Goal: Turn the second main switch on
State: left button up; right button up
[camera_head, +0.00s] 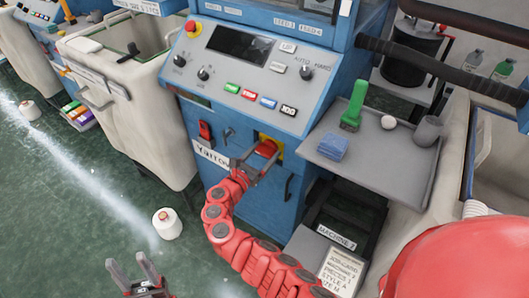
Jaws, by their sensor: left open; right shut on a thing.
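The main switch (268,147) is a red handle on a yellow plate, low on the front of the blue machine (220,110). My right gripper (261,158) is at this switch, its dark fingers shut on the red handle. The fingers partly hide the handle, and I cannot tell its exact turn angle. A "MACHINE 2" label (336,237) shows on the floor-level part at the right. My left gripper (135,271) is open and empty at the bottom left, low and away from the machine.
The sloped panel above carries a dark screen (239,43), knobs and several coloured buttons. A grey side tray (385,165) holds a green brush (354,104), a blue cloth (333,146) and a cup. A yarn cone (167,223) stands on the green floor. A pale bin (140,115) stands left.

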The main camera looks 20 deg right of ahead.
jog(key=shift+m, duration=0.3)
jog(key=m+b, duration=0.2)
jog(key=m, duration=0.1)
jog(key=shift+f, duration=0.2)
jog(key=m+b, duration=0.3)
jog(key=m, duration=0.2)
jog(key=shift+b, duration=0.3)
jog(key=m+b, duration=0.5)
jog(key=m, duration=0.1)
jog(key=shift+f+b, duration=0.1)
jog(key=shift+b, duration=0.3)
jog(key=shift+m+b, duration=1.5)
jog(key=shift+m, duration=0.2)
jog(key=o, duration=1.2)
jog(key=shift+d, duration=0.1)
jog(key=shift+c, duration=0.2)
